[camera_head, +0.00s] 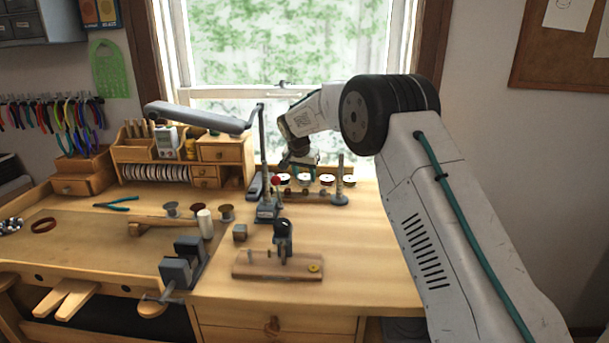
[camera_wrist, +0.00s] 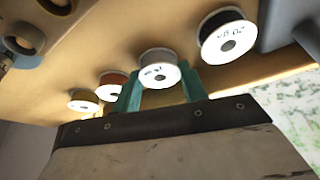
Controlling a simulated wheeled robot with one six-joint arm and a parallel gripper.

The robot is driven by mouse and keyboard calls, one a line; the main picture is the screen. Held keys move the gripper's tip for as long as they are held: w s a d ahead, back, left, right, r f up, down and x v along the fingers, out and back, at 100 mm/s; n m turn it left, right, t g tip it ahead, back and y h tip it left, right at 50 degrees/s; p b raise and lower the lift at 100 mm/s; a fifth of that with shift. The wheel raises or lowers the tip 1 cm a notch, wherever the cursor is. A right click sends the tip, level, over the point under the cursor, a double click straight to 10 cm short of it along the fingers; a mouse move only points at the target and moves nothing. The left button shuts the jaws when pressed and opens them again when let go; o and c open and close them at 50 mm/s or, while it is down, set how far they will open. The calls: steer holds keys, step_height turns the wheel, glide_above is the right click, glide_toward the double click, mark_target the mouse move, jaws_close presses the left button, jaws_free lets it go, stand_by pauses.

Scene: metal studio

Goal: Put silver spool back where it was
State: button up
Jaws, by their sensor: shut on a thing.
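The silver spool (camera_wrist: 158,68), a white-flanged spool with a marked label, sits between the two teal fingers of my gripper (camera_wrist: 160,92) in the wrist view. The gripper is shut on it. In the head view my gripper (camera_head: 301,165) is at the back of the bench, over a short row of spools. The silver spool appears there second from the left (camera_head: 304,179). It stands in line with its neighbours, and I cannot tell whether its underside touches the bench.
A black-wound spool (camera_wrist: 228,37) is close on one side; a copper one (camera_wrist: 111,86) and a gold one (camera_wrist: 83,101) are on the other. A metal post (camera_head: 341,190) stands right of the row. A jig board (camera_head: 270,268) lies in front.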

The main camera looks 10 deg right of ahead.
steer(key=o, duration=1)
steer(key=shift+f, duration=0.1)
steer(key=shift+o, duration=0.2)
